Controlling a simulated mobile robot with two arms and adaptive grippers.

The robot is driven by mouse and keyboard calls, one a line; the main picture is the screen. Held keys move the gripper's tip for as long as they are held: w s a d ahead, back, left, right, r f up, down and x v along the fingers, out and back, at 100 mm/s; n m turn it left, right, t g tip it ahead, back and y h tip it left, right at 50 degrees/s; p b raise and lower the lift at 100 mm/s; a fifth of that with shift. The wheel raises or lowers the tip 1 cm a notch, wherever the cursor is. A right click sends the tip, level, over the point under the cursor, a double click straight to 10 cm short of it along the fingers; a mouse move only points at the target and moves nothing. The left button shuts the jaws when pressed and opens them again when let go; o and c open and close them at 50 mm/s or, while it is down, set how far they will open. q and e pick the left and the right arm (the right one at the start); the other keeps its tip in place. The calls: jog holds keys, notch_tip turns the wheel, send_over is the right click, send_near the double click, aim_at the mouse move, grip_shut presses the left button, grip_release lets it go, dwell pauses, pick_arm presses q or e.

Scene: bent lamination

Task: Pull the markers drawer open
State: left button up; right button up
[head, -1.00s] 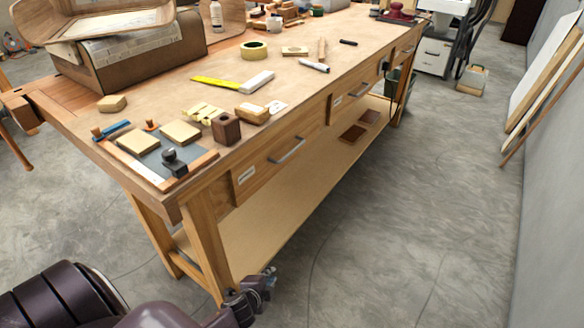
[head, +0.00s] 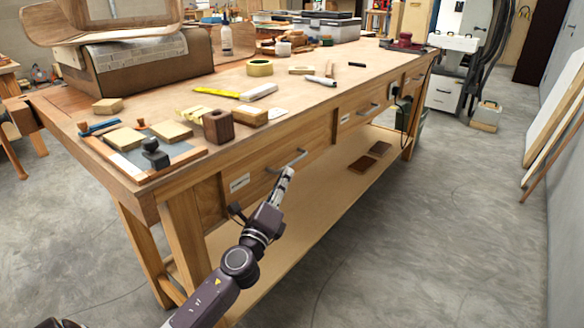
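The wooden workbench (head: 130,185) has several drawers along its front, all looking shut. The nearest drawer (head: 258,172) has a grey bar handle (head: 289,160) and a white label (head: 239,183) too small to read. A second drawer (head: 352,118) with its own handle (head: 368,109) and label is farther along, and another (head: 414,77) is near the far end. I cannot tell which is the markers drawer. My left gripper (head: 287,174) is just below the nearest handle, its fingers pointing up toward it; contact and finger opening are unclear. My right gripper is out of view.
A lower shelf (head: 300,220) runs under the drawers. The concrete floor (head: 430,230) in front is clear; boards lean on the right wall.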

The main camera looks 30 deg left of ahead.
aim_at(292, 162)
pick_arm(q)
jog(key=x, duration=0.6)
jog(key=shift+w+a, duration=0.1)
jog(key=shift+w, duration=0.15)
grip_shut()
